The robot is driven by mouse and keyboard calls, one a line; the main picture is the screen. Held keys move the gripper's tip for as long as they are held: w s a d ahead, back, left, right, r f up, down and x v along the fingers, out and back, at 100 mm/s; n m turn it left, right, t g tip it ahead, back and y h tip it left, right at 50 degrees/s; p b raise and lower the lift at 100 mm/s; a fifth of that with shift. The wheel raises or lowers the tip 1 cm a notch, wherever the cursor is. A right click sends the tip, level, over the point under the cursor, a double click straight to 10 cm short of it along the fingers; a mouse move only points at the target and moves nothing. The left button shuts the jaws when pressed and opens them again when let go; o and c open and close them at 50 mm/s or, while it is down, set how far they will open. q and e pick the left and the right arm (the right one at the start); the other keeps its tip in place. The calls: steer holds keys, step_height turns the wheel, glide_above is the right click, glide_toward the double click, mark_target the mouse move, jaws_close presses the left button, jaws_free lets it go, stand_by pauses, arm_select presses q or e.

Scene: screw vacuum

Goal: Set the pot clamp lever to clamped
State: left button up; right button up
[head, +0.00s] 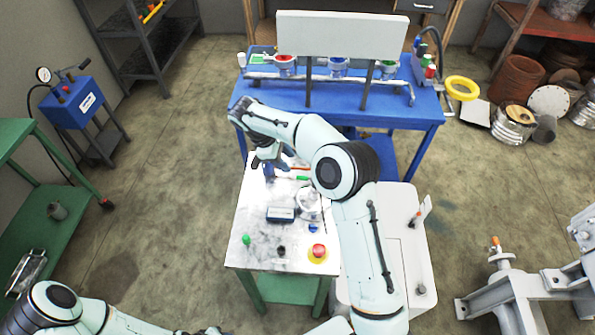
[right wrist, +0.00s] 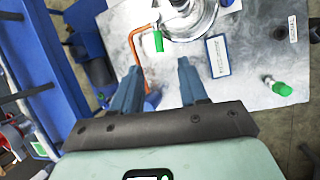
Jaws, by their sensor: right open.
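A round metal pot (head: 308,205) stands on the small white-topped bench, and part of it shows at the top of the right wrist view (right wrist: 190,18). Beside it is a bent orange rod (right wrist: 137,48) with a green grip (right wrist: 158,41); the green grip also shows in the head view (head: 303,178). I cannot tell for certain that this is the clamp lever, or its setting. My right gripper (right wrist: 160,82) is open and empty, its two blue fingers apart above the bench's far edge, pointing toward the rod and grip without visible contact. My left gripper is not visible.
The bench top (head: 255,215) carries a small dark blue box (head: 281,214), a green knob (head: 246,239) and a red emergency button (head: 318,251). A blue table (head: 415,112) with a white panel (head: 340,35) stands behind. Open floor lies to the left.

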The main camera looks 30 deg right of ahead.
mark_target(301, 176)
steer(key=x, duration=0.9)
steer(key=shift+w+b, duration=0.1)
steer(key=shift+b, duration=0.25)
steer(key=shift+w+d+f, duration=0.1)
steer(key=shift+d+f, duration=0.05)
steer(key=shift+f, duration=0.25)
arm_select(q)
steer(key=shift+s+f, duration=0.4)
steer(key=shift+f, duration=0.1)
arm_select(e)
steer(key=shift+c, duration=0.2)
